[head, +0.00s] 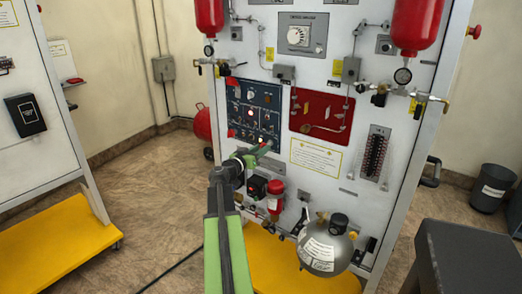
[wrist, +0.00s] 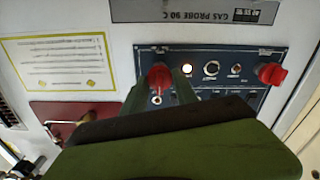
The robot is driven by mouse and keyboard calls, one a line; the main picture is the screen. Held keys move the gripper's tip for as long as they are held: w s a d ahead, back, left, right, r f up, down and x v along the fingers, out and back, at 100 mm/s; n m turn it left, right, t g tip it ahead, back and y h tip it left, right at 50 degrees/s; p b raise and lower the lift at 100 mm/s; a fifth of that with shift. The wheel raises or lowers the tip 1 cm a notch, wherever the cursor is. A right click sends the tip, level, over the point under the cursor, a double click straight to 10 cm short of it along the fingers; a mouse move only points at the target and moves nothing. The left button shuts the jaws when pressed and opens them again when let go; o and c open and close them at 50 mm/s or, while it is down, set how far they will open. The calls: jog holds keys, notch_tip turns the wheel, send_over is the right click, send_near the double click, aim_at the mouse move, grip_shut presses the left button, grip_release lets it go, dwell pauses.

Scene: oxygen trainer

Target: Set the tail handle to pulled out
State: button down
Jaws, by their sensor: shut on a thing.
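My gripper (head: 262,150) reaches the lower right part of the blue control panel (head: 250,105) in the head view. In the wrist view, where the panel looks upside down, a red handle (wrist: 160,76) sits between my green fingers, which are shut on it. It is likely the tail handle; its name is not readable here. My fingers and wrist hide much of it, so I cannot tell how far out it stands. A second red handle (wrist: 272,74) on the same panel is apart from my gripper.
A red recessed panel (head: 321,114) and a labelled sheet (head: 315,158) are right of my gripper. A red cylinder (head: 275,194) and a grey tank (head: 325,247) stand below. A yellow base (head: 277,265) juts out at the front. The floor to the left is open.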

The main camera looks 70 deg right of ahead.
jog(key=c, duration=1)
grip_release()
jog(key=shift+w+a, duration=0.1)
jog(key=shift+o, duration=0.2)
jog(key=v, duration=1.7)
jog(key=shift+a, duration=0.2)
jog(key=shift+w, duration=0.1)
